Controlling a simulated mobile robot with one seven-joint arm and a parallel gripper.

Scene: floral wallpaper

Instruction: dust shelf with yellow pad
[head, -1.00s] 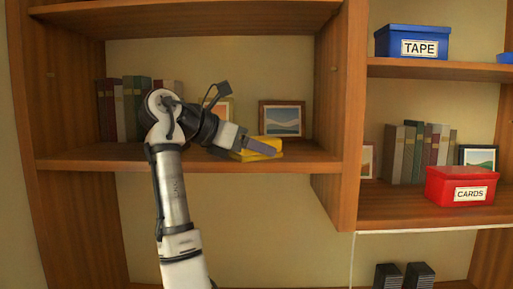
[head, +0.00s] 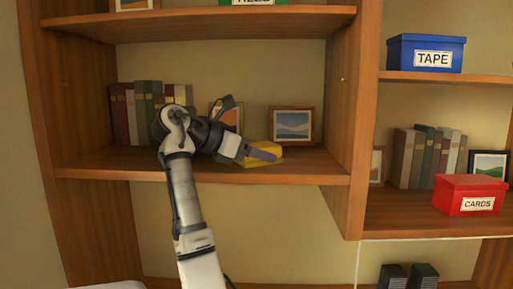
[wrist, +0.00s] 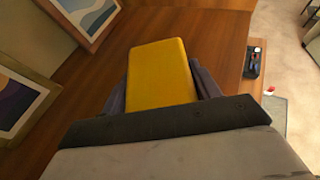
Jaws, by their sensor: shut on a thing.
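The yellow pad (head: 264,155) is on the middle shelf (head: 120,168) of the left bookcase, near its right part. In the wrist view the pad (wrist: 161,75) is a rounded yellow block between the two grey fingers. My gripper (head: 258,152) is shut on it, reaching in from the left along the shelf. In the wrist view the shelf board (wrist: 215,45) lies under and around the pad. The pad's underside is hidden, so I cannot tell whether it touches the board.
A framed picture (head: 291,125) stands behind the pad; another frame (head: 226,116) is partly behind my arm. Several books (head: 128,115) stand at the shelf's left. A wooden upright (head: 346,120) closes the right side. A blue TAPE box (head: 426,53) and red CARDS box (head: 468,194) sit farther right.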

